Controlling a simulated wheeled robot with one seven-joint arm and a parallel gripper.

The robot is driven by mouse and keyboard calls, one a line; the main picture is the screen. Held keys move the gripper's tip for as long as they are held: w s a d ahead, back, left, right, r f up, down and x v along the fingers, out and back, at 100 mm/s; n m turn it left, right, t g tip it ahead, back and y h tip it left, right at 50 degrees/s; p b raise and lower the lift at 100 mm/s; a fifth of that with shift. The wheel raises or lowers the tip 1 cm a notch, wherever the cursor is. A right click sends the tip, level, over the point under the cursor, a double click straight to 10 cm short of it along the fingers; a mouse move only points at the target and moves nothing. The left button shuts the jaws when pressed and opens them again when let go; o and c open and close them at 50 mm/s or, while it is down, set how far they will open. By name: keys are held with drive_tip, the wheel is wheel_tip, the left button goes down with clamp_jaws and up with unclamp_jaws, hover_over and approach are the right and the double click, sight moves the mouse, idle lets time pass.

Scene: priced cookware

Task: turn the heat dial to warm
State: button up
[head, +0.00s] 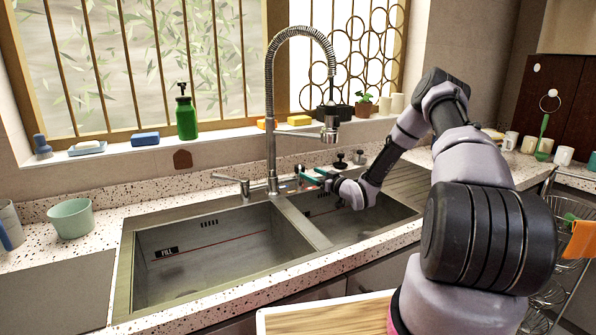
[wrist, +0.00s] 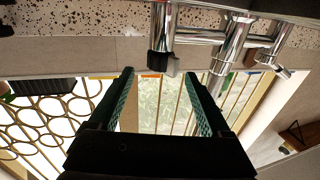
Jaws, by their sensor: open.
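No dial marked with heat settings can be made out for sure. A small chrome part with red and blue marks (head: 288,186) sits at the right of the tap's base, close to my gripper's fingertips. In the wrist view, turned upside down, a chrome post with a black end (wrist: 161,64) joins a crossbar to the tap column (wrist: 222,55). My gripper (head: 304,177) reaches over the back of the sink just right of the tap. Its teal fingers (wrist: 160,74) are apart with nothing between them, and the post's black end appears between or just beyond their tips.
The tall spring tap (head: 271,110) stands left of my gripper, with a side lever (head: 232,179). Two black knobs (head: 340,161) (head: 358,158) stand behind it. Two sink basins (head: 205,250) lie open below. The sill holds a green soap bottle (head: 186,117) and sponges (head: 145,139).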

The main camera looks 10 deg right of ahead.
drive_tip(key=shift+w+d+f+n+g+y, duration=0.15)
drive_tip(key=shift+w+d+n+g+y, duration=0.05)
drive_tip(key=shift+n+g+y, duration=0.25)
drive_tip(key=x, duration=1)
drive_tip(key=shift+w+a, duration=0.1)
drive_tip(key=shift+w, duration=0.05)
